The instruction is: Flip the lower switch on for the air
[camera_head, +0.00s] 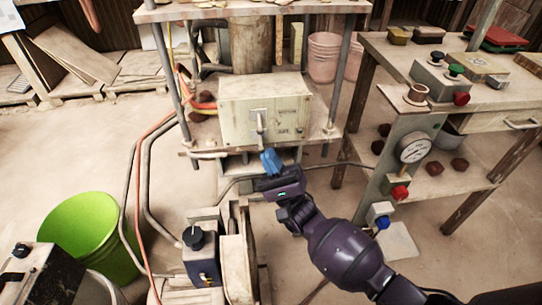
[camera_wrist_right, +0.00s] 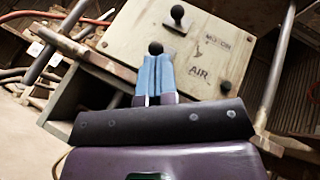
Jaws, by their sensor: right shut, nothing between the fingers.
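The beige control box (camera_head: 265,108) stands on the lower shelf of the press frame in the head view. Its panel (camera_wrist_right: 130,35) fills the top of the right wrist view, with MOTOR and AIR labels. One black-knobbed switch (camera_wrist_right: 177,11) is at the top near MOTOR. Another black knob (camera_wrist_right: 155,48) shows right at my fingertips; I cannot tell whether they touch. My left gripper is out of view.
A bench with gauge (camera_head: 414,149) and buttons stands at right. A green bucket (camera_head: 92,236) is on the floor at left. A small dark box with a knob (camera_head: 193,237) stands left of my right arm. Cables run beside the press frame.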

